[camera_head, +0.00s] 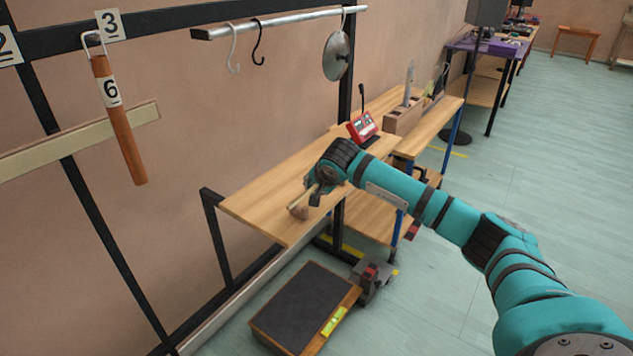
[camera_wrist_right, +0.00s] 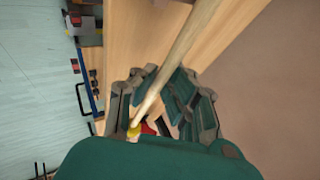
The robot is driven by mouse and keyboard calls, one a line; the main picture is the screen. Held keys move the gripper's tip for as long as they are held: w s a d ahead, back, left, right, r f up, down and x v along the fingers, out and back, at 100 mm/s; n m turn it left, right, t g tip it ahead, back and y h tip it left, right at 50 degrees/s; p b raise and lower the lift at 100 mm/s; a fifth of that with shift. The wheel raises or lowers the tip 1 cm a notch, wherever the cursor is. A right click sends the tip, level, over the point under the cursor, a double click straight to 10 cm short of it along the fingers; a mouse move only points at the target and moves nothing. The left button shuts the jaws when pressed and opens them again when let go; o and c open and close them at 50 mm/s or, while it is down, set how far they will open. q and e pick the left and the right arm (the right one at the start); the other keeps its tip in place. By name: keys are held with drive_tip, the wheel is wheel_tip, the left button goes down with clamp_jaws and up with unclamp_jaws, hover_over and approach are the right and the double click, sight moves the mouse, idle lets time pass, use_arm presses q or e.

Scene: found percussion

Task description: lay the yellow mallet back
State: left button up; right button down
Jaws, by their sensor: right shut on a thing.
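My right gripper (camera_head: 315,189) is shut on the wooden handle of a mallet over the near end of the wooden table (camera_head: 262,200). In the right wrist view the pale mallet handle (camera_wrist_right: 178,58) runs slantwise between the fingers (camera_wrist_right: 152,92). A small yellow patch (camera_wrist_right: 134,131) shows at the handle's lower end there. The mallet's head is out of that view. My left gripper is not in view.
A red device (camera_head: 361,126) and a wooden block holder (camera_head: 403,117) stand farther along the benches. A rail with hooks and a metal disc (camera_head: 337,56) hangs above. A hanging tube marked 6 (camera_head: 121,125) is at left. A dark-topped platform (camera_head: 298,300) lies on the floor.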

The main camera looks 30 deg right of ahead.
drive_tip(key=shift+f, duration=0.65)
drive_tip(key=shift+f+b, duration=0.25)
drive_tip(key=shift+b, duration=0.3)
drive_tip(key=c, duration=1.4)
unclamp_jaws()
drive_tip(key=shift+o, duration=0.2)
drive_tip(key=v, duration=1.2)
drive_tip(key=shift+f, duration=0.1)
